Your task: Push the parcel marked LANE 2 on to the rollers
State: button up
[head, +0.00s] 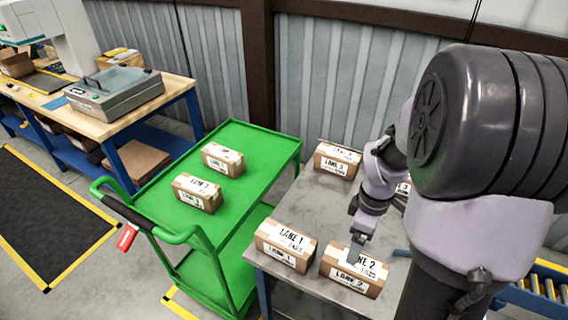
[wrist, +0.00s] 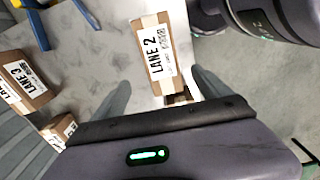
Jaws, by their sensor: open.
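The parcel marked LANE 2 (head: 345,284) is a brown carton with white labels at the front of the grey table. It also shows in the wrist view (wrist: 152,55), just beyond my fingers. My gripper (head: 355,251) is over the parcel's top edge in the head view, pointing down. In the wrist view its two dark fingers (wrist: 160,90) are spread, with nothing held between them. I cannot tell whether a finger touches the parcel. The rollers (head: 545,287), with yellow and blue parts, are at the right edge, partly hidden by my arm.
A LANE 1 carton (head: 285,246) stands close left of the LANE 2 parcel. A LANE 3 carton (head: 337,160) is at the table's back, and another (head: 403,189) is partly hidden by my arm. A green cart (head: 249,150) with two cartons stands left of the grey table (head: 300,207).

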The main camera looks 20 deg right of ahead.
jog(key=shift+w+d+f, duration=0.2)
jog(key=shift+w, duration=0.15)
jog(key=shift+s+f+b, duration=0.2)
jog(key=shift+s+b, duration=0.15)
jog(key=shift+s+f+b, duration=0.35)
jog(key=shift+f+b, duration=0.2)
jog(key=shift+s+f+b, duration=0.3)
jog(key=shift+f+b, duration=0.2)
jog(key=shift+b, duration=0.05)
jog(key=f+b, duration=0.6)
jog(key=f, duration=0.1)
jog(key=shift+w+f, duration=0.2)
jog(key=shift+r, duration=0.1)
jog(key=c, duration=1)
jog(key=shift+n, duration=0.3)
jog(key=w+d+p, duration=0.3)
jog(key=w+d, duration=0.1)
jog(key=d, duration=0.1)
jog(key=w+d+p, duration=0.3)
jog(key=w+d, duration=0.2)
jog(key=w+d+p, duration=0.3)
jog(key=w+d, duration=0.2)
jog(key=d, duration=0.1)
jog(key=shift+p, duration=0.35)
